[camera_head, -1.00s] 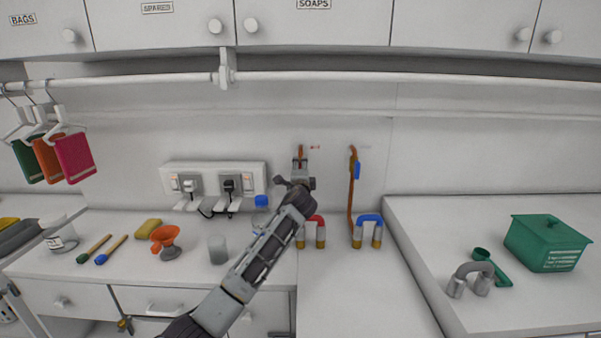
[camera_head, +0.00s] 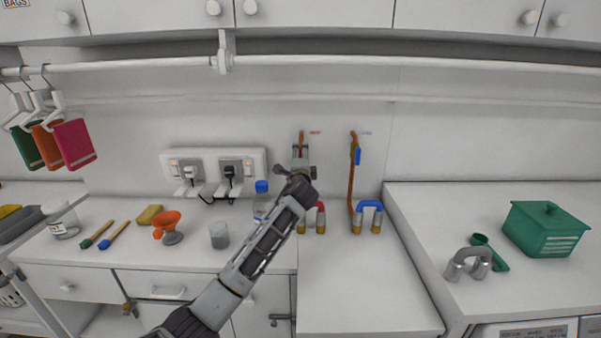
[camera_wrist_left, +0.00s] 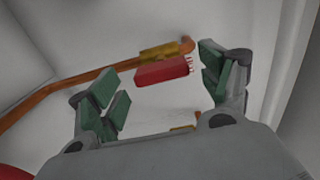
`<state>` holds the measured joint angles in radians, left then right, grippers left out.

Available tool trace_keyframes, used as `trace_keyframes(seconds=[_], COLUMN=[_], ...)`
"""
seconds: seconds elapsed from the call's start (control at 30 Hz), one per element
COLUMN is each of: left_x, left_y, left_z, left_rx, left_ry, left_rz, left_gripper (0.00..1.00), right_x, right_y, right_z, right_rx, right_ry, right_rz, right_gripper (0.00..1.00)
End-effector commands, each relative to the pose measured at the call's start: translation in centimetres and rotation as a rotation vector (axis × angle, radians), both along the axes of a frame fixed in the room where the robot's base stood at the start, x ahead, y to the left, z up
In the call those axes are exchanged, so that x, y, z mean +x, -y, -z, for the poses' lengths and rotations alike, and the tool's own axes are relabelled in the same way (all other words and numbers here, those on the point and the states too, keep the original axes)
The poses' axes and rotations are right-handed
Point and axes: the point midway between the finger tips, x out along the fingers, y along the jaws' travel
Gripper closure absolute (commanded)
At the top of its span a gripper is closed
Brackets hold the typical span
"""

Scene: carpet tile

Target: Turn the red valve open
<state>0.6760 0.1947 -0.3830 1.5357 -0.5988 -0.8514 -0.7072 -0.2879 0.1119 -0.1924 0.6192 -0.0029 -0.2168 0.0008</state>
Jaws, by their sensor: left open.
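The red valve handle (camera_wrist_left: 162,73) shows in the left wrist view as a red bar beside a brass valve body (camera_wrist_left: 168,50) on a copper pipe (camera_wrist_left: 75,80). My left gripper (camera_wrist_left: 160,84) is open, with its green-padded fingers on either side of the handle in that view. I cannot tell whether either finger touches it. In the head view my left gripper (camera_head: 300,155) is in front of the left copper pipe (camera_head: 301,136) at the wall and hides the red handle. My right gripper is not in view.
A second copper pipe with a blue handle (camera_head: 357,156) runs close to the right. Below stand a red-topped U piece (camera_head: 320,210) and a blue-topped one (camera_head: 369,205). A bottle with a blue cap (camera_head: 262,187) and wall sockets (camera_head: 214,170) are to the left. The counter's front is clear.

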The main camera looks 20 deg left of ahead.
Motion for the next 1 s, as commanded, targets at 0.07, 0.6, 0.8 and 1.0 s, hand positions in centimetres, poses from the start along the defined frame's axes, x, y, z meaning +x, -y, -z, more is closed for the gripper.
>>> trace_keyframes(seconds=[0.07,0.6,0.8,1.0], left_x=[-0.7,-5.7,-7.5,-8.6], left_y=[0.3,1.7,2.1,2.5], left_z=[0.0,0.1,0.1,0.0], left_rx=[0.000,0.000,0.000,0.000], left_ry=[0.001,-0.001,-0.001,0.000], left_rz=[0.002,0.001,0.000,0.000], left_gripper=[0.21,0.21,0.21,0.21], right_x=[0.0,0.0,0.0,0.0], right_y=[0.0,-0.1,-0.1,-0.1], right_z=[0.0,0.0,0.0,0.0], right_rx=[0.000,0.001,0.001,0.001], right_ry=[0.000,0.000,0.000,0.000], right_rz=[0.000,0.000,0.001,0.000], right_gripper=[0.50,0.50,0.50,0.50])
